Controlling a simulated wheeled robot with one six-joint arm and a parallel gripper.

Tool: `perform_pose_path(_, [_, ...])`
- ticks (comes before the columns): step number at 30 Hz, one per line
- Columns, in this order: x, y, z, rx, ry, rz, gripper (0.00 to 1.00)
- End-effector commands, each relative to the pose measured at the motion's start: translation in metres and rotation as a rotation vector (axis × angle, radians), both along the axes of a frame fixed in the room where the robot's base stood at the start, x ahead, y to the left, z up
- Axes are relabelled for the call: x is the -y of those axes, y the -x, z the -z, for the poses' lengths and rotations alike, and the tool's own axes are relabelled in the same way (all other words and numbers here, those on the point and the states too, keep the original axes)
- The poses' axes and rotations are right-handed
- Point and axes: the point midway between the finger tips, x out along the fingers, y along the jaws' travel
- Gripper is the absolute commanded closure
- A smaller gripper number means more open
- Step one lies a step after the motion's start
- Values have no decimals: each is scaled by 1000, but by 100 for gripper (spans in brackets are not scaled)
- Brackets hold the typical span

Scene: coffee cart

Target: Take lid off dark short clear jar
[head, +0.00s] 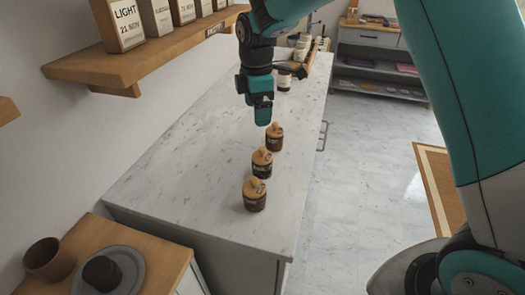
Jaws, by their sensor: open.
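Three short clear jars with wooden, knobbed lids stand in a row on the marble counter (185,172). The near jar (254,201) and the far jar (274,143) look brown inside. The middle jar (262,170) looks the darkest, with a pale label on its front. All three lids are on. My gripper (264,119) points down above the counter, just above the far jar in the picture, and appears empty. Its fingers are seen nearly edge-on, and its exact height over the jars is hard to judge.
A wooden wall shelf (130,68) with several labelled boxes hangs at upper left. A wooden tray (316,55) with containers lies at the counter's far end. A brown cup (48,260) and a plate (130,265) sit on a wooden surface at lower left. Counter left of the jars is clear.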

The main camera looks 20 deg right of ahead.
Motion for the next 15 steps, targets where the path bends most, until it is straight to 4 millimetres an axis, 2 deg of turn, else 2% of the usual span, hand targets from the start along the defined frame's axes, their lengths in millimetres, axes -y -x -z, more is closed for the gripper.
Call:
perform_pose_path(6, [1,2,49,-6,1,3,10])
perform_pose_path(9, [1,2,67,-4,0,3,10])
perform_pose_path(15, [1,1,86,-1,-1,3,10])
